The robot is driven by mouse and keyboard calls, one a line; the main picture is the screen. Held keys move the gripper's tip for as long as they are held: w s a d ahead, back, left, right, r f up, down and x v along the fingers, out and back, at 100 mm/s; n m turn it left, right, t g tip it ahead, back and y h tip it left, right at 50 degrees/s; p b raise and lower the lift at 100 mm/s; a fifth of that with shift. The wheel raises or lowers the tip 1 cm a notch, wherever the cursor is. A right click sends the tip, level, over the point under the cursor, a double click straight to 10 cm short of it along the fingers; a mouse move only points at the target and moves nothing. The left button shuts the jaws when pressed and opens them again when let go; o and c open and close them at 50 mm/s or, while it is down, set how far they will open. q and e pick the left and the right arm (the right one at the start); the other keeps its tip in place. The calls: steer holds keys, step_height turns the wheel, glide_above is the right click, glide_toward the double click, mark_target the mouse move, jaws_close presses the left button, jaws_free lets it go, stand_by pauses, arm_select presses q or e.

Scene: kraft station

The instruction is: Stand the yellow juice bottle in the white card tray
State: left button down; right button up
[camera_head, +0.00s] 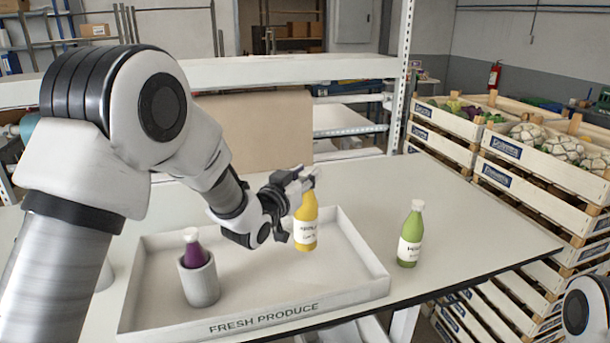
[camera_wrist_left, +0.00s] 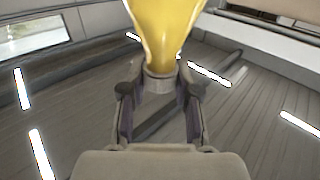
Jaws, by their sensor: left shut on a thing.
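The yellow juice bottle (camera_head: 305,232) is upright over the right part of the white card tray (camera_head: 262,310), which is lettered FRESH PRODUCE. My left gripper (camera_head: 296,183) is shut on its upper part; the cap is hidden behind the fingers. The bottle's yellow body also fills the top of the left wrist view (camera_wrist_left: 165,30), with the left fingers (camera_wrist_left: 160,90) on either side of its neck. I cannot tell whether the bottle's base touches the tray floor. My right gripper is not in view.
A purple bottle (camera_head: 193,253) stands in a grey-white cup (camera_head: 199,281) in the tray's left part. A green bottle (camera_head: 410,236) stands on the table right of the tray. Crates of vegetables (camera_head: 545,150) are stacked beyond the table's right edge. The tray's middle is clear.

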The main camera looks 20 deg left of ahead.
mark_target(300, 217)
arm_select(q)
steer(key=shift+f+b, duration=3.75)
steer(key=shift+f, duration=0.95)
steer(key=c, duration=0.8)
jaws_free()
steer(key=shift+o, duration=0.2)
step_height(300, 217, up, 13)
steer(key=p, duration=0.8)
